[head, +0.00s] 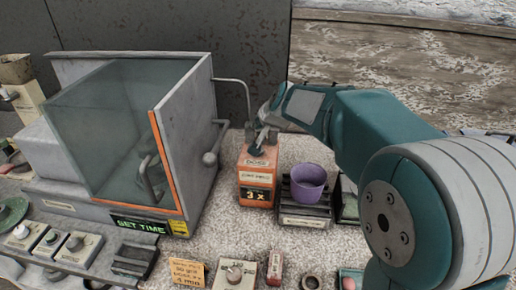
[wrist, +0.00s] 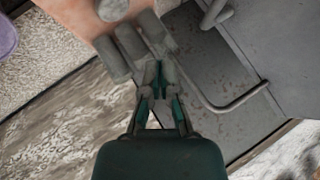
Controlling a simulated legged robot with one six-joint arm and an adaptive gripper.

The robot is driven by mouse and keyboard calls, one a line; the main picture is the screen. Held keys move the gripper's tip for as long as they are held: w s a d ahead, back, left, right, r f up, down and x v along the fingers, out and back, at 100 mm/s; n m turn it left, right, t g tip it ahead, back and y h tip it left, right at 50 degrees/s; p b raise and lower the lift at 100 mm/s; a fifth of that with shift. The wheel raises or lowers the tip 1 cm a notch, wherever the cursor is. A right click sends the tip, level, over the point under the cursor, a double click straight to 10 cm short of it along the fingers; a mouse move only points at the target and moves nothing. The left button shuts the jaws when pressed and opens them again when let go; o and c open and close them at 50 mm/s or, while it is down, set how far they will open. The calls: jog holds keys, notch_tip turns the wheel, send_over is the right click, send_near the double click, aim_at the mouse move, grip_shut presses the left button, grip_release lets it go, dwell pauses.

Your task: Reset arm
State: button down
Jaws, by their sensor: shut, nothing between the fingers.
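My teal arm reaches in from the right in the head view, and my gripper (head: 262,132) is over the top of an orange box marked "3 x" (head: 257,178). In the wrist view my gripper (wrist: 158,68) has its fingertips together with nothing between them. Grey cylindrical parts (wrist: 125,48) lie just beyond the fingertips there; whether the fingers touch them I cannot tell.
A glass-fronted machine (head: 130,130) with a grey lever and a "SET TIME" display stands left of the box. A purple cup (head: 308,181) sits on a dark stand to the right. Knobs, a yellow note (head: 188,273) and small blocks line the front.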

jog(key=s+d+n+g+h, duration=0.1)
jog(key=s+d, duration=0.3)
jog(key=s, duration=0.7)
jog(key=s+d+f+n+g+h, duration=0.1)
jog(key=s+d, duration=0.3)
jog(key=s, duration=0.8)
jog(key=s+d+f+n+h, duration=0.1)
jog(key=s+d, duration=0.3)
jog(key=s, duration=0.7)
jog(key=shift+s+n+g+h, duration=0.15)
jog(key=shift+n+g+h, duration=0.25)
jog(key=shift+n, duration=0.1)
jog(key=shift+r, duration=0.1)
